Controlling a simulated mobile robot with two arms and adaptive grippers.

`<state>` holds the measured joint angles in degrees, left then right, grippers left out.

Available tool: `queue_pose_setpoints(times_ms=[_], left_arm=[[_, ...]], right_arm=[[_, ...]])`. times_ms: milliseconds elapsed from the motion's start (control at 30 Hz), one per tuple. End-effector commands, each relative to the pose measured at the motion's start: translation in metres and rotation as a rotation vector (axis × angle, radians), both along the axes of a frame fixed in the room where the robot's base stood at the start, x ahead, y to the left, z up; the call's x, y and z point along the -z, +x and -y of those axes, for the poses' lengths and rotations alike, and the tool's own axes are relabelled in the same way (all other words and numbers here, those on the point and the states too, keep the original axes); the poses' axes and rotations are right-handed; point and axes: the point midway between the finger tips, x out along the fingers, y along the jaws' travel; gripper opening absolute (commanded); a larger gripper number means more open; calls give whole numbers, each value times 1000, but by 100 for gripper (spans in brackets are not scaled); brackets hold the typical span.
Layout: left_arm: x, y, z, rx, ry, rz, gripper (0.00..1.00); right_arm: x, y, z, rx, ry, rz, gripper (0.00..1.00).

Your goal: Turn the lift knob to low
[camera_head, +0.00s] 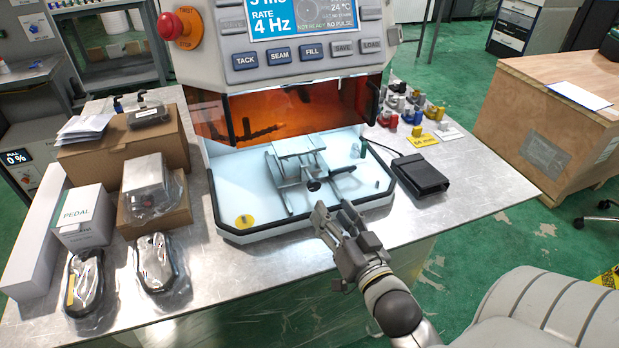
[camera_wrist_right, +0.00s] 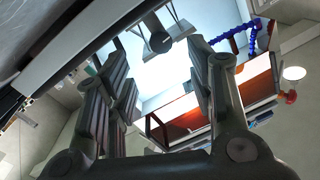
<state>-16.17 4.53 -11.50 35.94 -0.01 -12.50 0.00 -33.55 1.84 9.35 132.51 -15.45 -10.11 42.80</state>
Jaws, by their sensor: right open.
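The small lift stand (camera_head: 300,163) with a flat top plate stands inside the white-floored chamber of the machine. A dark round knob (camera_head: 313,185) is on its front side, facing me. My right gripper (camera_head: 334,211) is in front of the chamber's front edge, to the lower right of the knob and apart from it. Its fingers are spread and empty. In the right wrist view the knob (camera_wrist_right: 160,42) shows beyond and between the open fingers (camera_wrist_right: 158,68). I cannot read the knob's setting. My left gripper is out of view.
The chamber's raised dark rim (camera_head: 290,228) lies by my right gripper. An orange window (camera_head: 285,110) hangs above the lift. A black pedal (camera_head: 421,174) stands to the right. Boxes (camera_head: 125,150) and bagged parts (camera_head: 160,262) crowd the left. The table's front middle is clear.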

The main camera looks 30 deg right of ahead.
Motion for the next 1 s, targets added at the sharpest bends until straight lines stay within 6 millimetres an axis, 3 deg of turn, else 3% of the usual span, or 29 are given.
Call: queue_pose_setpoints(times_ms=[333, 633, 767, 1000], left_arm=[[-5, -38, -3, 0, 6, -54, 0], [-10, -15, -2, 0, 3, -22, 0], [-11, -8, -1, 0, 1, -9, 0], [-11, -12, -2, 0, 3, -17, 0]], right_arm=[[-2, 53, 9, 0, -1, 2, 49], [0, 92, 15, 0, -1, 0, 49], [0, 99, 16, 0, -1, -1, 49], [1, 101, 17, 1, 0, -1, 49]])
